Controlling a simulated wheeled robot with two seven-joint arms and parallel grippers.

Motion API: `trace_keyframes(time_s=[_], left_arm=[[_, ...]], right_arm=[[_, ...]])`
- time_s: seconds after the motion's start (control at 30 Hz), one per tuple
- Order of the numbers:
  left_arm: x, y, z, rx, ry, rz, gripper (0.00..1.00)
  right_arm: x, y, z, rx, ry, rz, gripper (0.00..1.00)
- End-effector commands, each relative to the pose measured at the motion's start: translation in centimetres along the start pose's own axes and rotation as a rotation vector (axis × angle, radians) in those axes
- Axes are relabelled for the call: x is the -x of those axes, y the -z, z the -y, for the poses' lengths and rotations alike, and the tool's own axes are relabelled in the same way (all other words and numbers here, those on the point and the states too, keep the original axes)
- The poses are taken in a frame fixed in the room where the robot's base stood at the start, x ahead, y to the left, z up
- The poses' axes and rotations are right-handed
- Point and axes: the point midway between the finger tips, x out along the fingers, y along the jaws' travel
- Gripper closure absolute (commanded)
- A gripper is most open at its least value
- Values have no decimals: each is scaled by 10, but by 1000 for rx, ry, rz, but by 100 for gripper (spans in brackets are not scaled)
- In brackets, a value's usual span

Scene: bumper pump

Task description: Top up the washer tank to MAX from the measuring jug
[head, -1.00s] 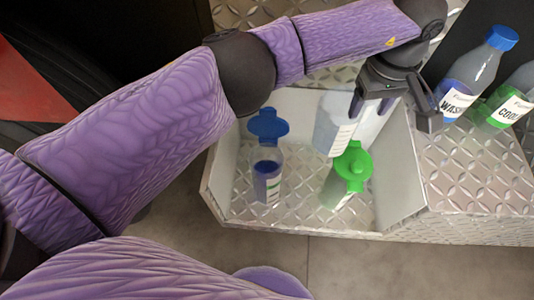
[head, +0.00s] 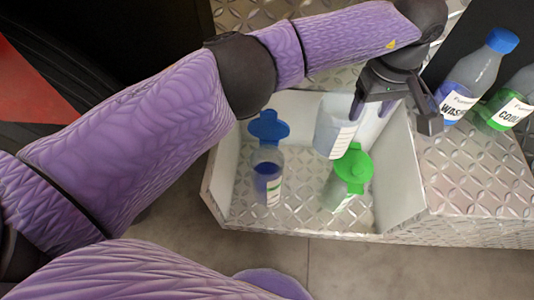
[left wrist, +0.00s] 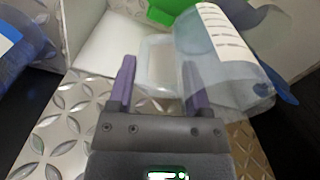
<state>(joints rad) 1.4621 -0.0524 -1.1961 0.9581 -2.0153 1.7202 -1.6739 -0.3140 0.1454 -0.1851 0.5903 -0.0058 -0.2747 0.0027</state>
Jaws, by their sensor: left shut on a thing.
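The washer tank (head: 268,182) stands in the left of the metal bay, with its blue lid (head: 268,126) swung open behind the neck. Blue liquid shows inside it, but I cannot read its level against the marks. The clear measuring jug (head: 333,128) hangs to the right of the tank, apart from it. My left gripper (head: 392,112) is shut on the jug's handle; the left wrist view shows the handle between the fingers (left wrist: 158,88) and the jug's marked wall (left wrist: 215,60). What the jug holds is unclear. My right gripper is not in view.
A second tank with a green lid (head: 353,170) stands right of the washer tank, just below the jug in the picture. The blue-capped washer bottle (head: 478,75) and the coolant bottle (head: 505,105) stand on the patterned ledge (head: 470,175). A pale bay wall (head: 402,180) separates bay and ledge.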

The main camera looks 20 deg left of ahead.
Motion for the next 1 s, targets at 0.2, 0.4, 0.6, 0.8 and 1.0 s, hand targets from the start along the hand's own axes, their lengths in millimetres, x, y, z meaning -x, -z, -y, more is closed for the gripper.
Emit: trace_keyframes(time_s=[0.2, 0.4, 0.6, 0.8, 1.0], left_arm=[[0, 0, 0, 0, 0, 0, 100], [0, 0, 0, 0, 0, 0, 100], [0, 0, 0, 0, 0, 0, 100], [6, 0, 0, 0, -1, -2, 100], [40, 0, 0, 0, -2, -4, 100]], right_arm=[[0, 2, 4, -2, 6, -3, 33], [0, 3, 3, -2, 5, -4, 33], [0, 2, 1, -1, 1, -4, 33], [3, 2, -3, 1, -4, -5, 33], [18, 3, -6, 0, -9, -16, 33]])
